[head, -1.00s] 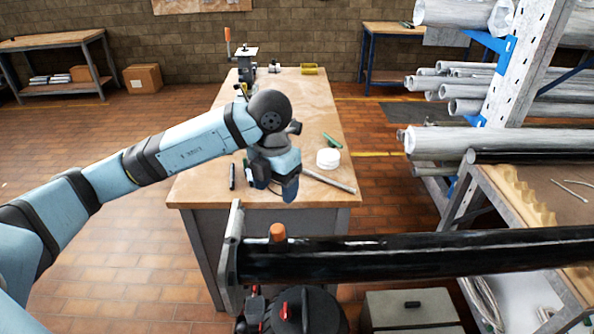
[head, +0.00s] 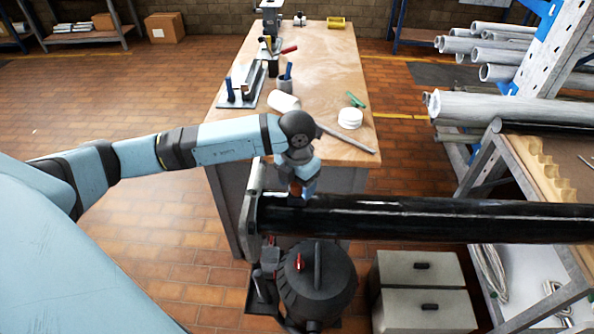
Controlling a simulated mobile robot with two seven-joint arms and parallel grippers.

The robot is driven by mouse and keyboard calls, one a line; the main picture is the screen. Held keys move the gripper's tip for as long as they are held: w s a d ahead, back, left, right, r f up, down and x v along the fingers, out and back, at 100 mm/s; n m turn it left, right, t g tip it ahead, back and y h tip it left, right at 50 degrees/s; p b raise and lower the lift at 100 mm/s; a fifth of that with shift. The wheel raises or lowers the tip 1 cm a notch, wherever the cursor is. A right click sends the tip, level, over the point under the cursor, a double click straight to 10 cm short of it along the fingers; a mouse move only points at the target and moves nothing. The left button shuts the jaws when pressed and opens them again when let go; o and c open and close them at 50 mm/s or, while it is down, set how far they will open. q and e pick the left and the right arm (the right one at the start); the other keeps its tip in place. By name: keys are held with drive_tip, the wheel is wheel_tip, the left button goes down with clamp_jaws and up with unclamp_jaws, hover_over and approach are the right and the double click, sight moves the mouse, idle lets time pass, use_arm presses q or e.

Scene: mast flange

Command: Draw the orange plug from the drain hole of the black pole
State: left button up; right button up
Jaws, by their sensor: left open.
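The black pole (head: 430,217) lies level across the right half of the head view, with a grey flange plate (head: 250,213) at its left end. The orange plug (head: 296,201) sits on top of the pole near the flange; only a small, dark orange part of it shows. My left gripper (head: 302,190) points down over the plug, open, and hides most of it. I cannot tell whether the fingers touch the plug. My right gripper is not in view.
A wooden workbench (head: 325,75) stands behind the pole, with a white round container (head: 350,118) and tools on it. A black drum-like machine (head: 318,280) and a grey drawer box (head: 420,285) are below the pole. A pipe rack (head: 490,108) stands at right.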

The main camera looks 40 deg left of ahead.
use_arm(q)
drive_tip(key=shift+f, duration=0.2)
drive_tip(key=shift+c, duration=0.4)
drive_tip(key=c, duration=0.9)
drive_tip(key=shift+r+p, duration=1.25)
drive_tip(key=shift+r, duration=1.3)
